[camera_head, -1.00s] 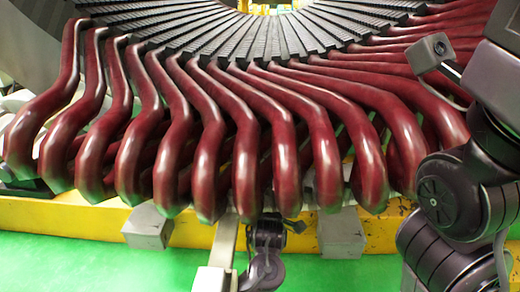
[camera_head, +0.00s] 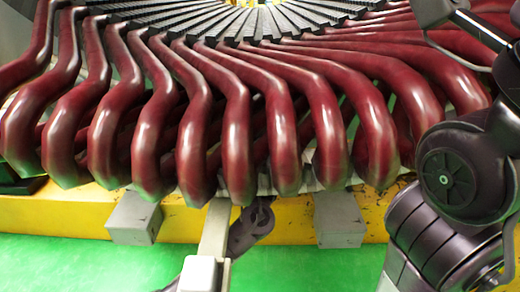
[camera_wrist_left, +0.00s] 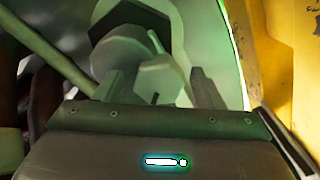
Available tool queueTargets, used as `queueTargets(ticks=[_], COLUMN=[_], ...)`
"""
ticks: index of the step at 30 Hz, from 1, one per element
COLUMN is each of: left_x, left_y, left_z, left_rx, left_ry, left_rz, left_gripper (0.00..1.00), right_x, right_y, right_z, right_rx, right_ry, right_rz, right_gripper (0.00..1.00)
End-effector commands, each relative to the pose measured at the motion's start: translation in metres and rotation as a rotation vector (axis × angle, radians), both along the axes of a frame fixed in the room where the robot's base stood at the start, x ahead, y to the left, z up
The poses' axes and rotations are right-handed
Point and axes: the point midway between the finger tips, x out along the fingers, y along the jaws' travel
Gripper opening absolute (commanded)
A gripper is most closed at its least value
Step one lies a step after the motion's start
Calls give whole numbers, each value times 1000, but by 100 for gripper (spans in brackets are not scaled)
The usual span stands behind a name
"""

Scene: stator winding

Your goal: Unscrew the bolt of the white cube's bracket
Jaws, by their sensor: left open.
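In the head view a pale bracket strip (camera_head: 216,230) runs down from under the red coils to a white cube (camera_head: 204,273) at the bottom edge. A dark jointed part (camera_head: 250,228), which looks like the end of my left arm, sits just right of and behind the strip. In the left wrist view my left gripper (camera_wrist_left: 163,86) is open. A pale faceted, bolt-like piece (camera_wrist_left: 160,72) shows between its fingers; contact cannot be told. A dark polygonal face (camera_wrist_left: 132,20) lies beyond it. My right gripper is out of view.
Thick red coils (camera_head: 235,150) hang over the work area. A yellow beam (camera_head: 60,215) carries grey blocks (camera_head: 135,219) and (camera_head: 340,219) on either side of the strip. Green floor (camera_head: 300,270) is clear below. A large dark arm (camera_head: 445,180) fills the right side.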

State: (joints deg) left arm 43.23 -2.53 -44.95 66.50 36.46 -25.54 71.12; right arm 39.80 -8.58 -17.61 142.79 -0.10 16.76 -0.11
Motion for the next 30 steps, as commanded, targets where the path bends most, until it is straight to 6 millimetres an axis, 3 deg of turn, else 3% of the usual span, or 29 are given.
queueTargets(ticks=[6, 16, 24, 30], left_x=[0, 0, 0, 0], left_y=[0, 0, -1, 1], left_z=[1, 0, 2, -1], left_rx=[0, 0, -90, -126], left_ry=[0, 0, 4, 2], left_rz=[0, 0, 0, 1], left_gripper=[62, 19, 18, 18], right_x=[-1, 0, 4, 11], right_y=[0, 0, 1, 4], right_z=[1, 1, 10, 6], right_rx=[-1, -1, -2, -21], right_ry=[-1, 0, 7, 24], right_rz=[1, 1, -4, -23], right_gripper=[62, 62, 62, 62])
